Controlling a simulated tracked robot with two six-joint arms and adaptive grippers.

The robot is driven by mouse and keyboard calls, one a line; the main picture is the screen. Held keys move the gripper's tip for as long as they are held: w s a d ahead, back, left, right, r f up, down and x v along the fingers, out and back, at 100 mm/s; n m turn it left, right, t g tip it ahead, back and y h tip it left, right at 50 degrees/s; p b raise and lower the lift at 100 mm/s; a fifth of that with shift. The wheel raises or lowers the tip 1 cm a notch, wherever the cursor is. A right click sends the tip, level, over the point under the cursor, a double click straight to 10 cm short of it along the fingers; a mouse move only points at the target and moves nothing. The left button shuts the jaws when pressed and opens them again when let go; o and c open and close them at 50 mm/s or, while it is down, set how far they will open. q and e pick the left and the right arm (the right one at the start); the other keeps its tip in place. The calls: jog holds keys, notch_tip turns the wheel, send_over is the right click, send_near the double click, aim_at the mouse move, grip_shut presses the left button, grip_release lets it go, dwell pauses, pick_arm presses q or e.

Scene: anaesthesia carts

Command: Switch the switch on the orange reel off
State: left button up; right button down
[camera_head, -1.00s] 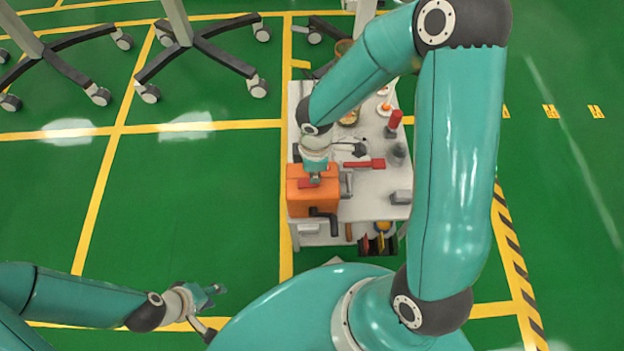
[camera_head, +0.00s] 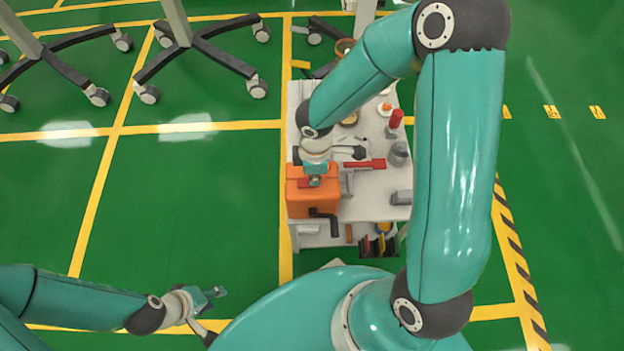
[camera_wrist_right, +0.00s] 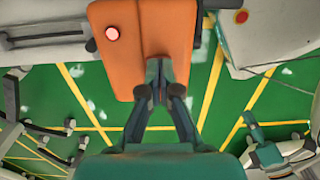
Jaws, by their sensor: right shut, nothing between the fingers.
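The orange reel (camera_head: 301,207) is a boxy orange body on the front left corner of the white cart top. It has a red patch (camera_head: 304,184) on top and a dark crank-like part at its front. My right gripper (camera_head: 316,182) is shut and empty, pointing down over the reel's top. I cannot tell whether the fingertips touch the reel. My left gripper (camera_head: 213,295) hangs over the floor, its jaws too small to read.
The cart top (camera_head: 375,205) holds a red-handled tool (camera_head: 364,164), a grey cup (camera_head: 398,154) and a red cylinder (camera_head: 396,118) right of and behind the reel. A lower shelf holds small items. Green floor left of the cart is clear. Wheeled stands (camera_head: 195,50) are at back left.

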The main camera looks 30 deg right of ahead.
notch_tip(320, 180, up, 7)
jog(key=p, duration=0.6)
jog(key=shift+f, duration=0.1)
dwell(0.3)
dwell(0.4)
